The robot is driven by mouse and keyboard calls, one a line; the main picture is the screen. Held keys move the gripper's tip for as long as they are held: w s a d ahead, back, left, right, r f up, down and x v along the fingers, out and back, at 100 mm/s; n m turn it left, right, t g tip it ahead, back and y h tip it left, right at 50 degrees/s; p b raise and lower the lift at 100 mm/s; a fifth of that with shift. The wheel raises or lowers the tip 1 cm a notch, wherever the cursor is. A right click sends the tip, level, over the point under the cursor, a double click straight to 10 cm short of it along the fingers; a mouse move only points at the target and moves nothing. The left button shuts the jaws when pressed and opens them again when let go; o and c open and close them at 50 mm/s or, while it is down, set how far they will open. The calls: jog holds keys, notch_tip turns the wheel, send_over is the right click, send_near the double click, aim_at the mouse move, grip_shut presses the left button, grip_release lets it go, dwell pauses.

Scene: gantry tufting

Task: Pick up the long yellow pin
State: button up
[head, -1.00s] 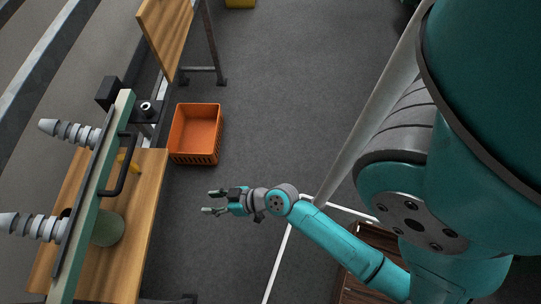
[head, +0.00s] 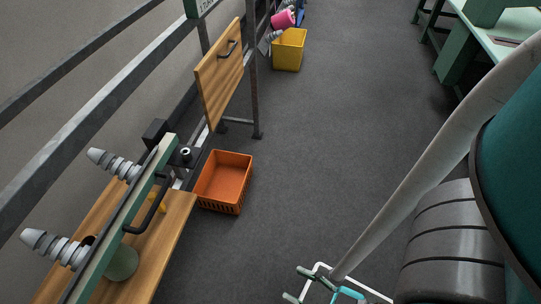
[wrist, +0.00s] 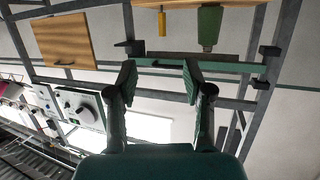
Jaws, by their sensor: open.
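A yellow piece (head: 162,206), which looks like the long yellow pin, is on the wooden shelf (head: 178,222) at the lower left of the head view, partly hidden by a black handle. In the wrist view, which appears upside down, the yellow pin (wrist: 162,23) stands on the shelf at the top, beside a green holder (wrist: 210,26). My gripper (head: 297,284) is at the bottom of the head view, right of the shelf and apart from it. In the wrist view its two fingers (wrist: 158,78) are spread with nothing between them.
A green rail (head: 133,205) with a black handle and two grey stepped cones runs over the shelf. A green cylinder (head: 121,263) stands under it. An orange crate (head: 224,204) is on the floor beside the shelf, a yellow bin (head: 289,55) farther back. The middle floor is clear.

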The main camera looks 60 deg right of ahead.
jog(key=w+d+f+m+g+h, duration=0.1)
jog(key=w+f, duration=0.4)
jog(key=f, duration=0.4)
jog(key=n+y, duration=0.9)
jog(key=y, duration=0.4)
send_near(152, 196)
notch_tip(152, 196, down, 2)
jog(key=x, duration=0.4)
jog(key=shift+w+d+f, duration=0.2)
jog(key=shift+w+f, duration=0.05)
jog(key=shift+w, duration=0.25)
jog(key=x, duration=0.4)
jog(key=shift+s+a, duration=0.1)
jog(key=shift+a, duration=0.3)
jog(key=shift+w+a+f, duration=0.1)
jog(key=shift+w+a, duration=0.3)
jog(key=shift+w, duration=0.15)
